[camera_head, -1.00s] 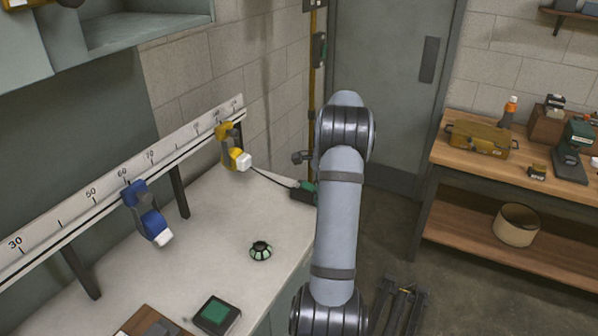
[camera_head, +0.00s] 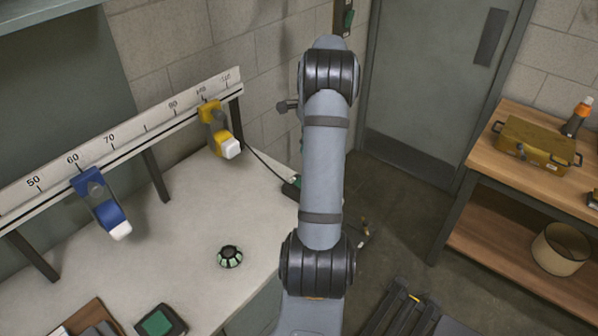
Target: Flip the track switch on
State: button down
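A white scale rail (camera_head: 130,135) carries a blue lamp head (camera_head: 98,203) and a yellow lamp head (camera_head: 219,130) above the worktop. A thin dark cable runs from near the rail's right end to a small dark and green box (camera_head: 291,187) at the worktop's right edge. This looks like the track switch; my arm partly covers it and its on or off position is too small to tell. My arm stands in front of it. My gripper is largely hidden behind the arm; small dark pieces (camera_head: 364,232) at its right may be part of it. Its opening is not readable.
A round green and black object (camera_head: 230,256) and a green-topped box (camera_head: 160,321) rest on the pale worktop (camera_head: 195,205). A wooden bench (camera_head: 527,177) with a yellow case (camera_head: 537,145) stands at right. A grey door (camera_head: 425,90) is behind. Floor between worktop and bench is partly open.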

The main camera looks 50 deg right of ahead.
jog(key=p+x, duration=0.4)
jog(key=x, duration=1)
jog(key=shift+a, duration=0.15)
jog(key=shift+r, duration=0.1)
